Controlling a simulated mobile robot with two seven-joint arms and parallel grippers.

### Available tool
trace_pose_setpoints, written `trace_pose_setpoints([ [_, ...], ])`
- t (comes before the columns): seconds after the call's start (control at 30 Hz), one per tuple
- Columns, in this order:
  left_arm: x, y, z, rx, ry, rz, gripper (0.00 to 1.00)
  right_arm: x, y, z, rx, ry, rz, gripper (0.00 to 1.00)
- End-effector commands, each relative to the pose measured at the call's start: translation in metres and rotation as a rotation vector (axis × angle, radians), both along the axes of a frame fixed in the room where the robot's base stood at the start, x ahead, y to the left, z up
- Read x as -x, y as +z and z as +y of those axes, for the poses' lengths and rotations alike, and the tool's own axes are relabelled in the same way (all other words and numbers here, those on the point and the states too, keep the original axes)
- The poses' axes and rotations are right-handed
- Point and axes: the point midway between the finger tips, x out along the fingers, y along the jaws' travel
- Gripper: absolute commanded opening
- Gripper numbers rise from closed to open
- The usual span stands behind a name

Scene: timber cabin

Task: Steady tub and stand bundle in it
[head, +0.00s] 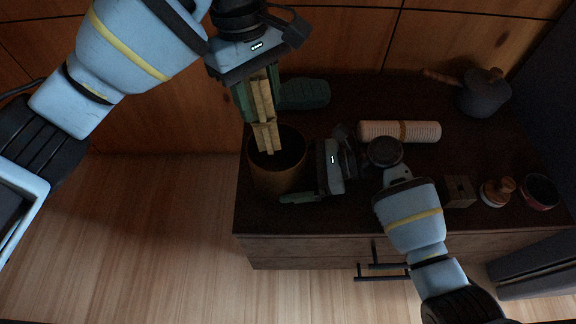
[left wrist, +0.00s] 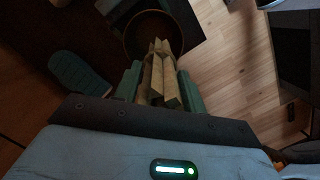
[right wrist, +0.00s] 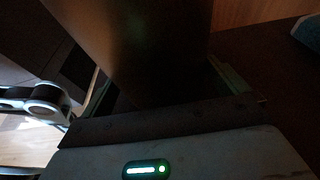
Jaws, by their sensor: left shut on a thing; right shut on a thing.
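The bundle (head: 264,112) is a set of pale wooden sticks tied together. It is held by my left gripper (head: 259,96), which is shut on it above the tub, with the sticks pointing down. The lower ends are at the tub's mouth in the head view; how deep they reach is unclear. The tub (head: 277,181) is brown, round and open, upright on the dark cabinet top near its left edge. My right gripper (head: 302,172) is shut on the tub's right side. In the left wrist view the bundle (left wrist: 160,76) points at the tub (left wrist: 131,38). The tub (right wrist: 150,45) fills the right wrist view's middle.
A green ribbed object (head: 304,94) lies behind the tub. Drawer handles (head: 378,278) project in front.

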Motion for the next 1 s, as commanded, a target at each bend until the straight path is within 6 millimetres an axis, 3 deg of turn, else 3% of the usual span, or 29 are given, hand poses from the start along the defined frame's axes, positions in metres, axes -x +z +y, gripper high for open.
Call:
trace_pose_setpoints([
  [0.1,0.003,-0.012,-0.001,-0.002,0.037,-0.001,0.15,0.0,0.0,0.0,-0.001,0.0,0.0,0.86],
  [0.47,0.004,-0.023,-0.002,-0.001,0.05,0.0,0.15,0.0,0.0,0.0,-0.001,0.0,0.0,0.86],
  [1.0,0.004,-0.072,-0.002,-0.001,0.049,0.0,0.15,0.0,0.0,0.0,-0.001,0.0,0.0,0.86],
])
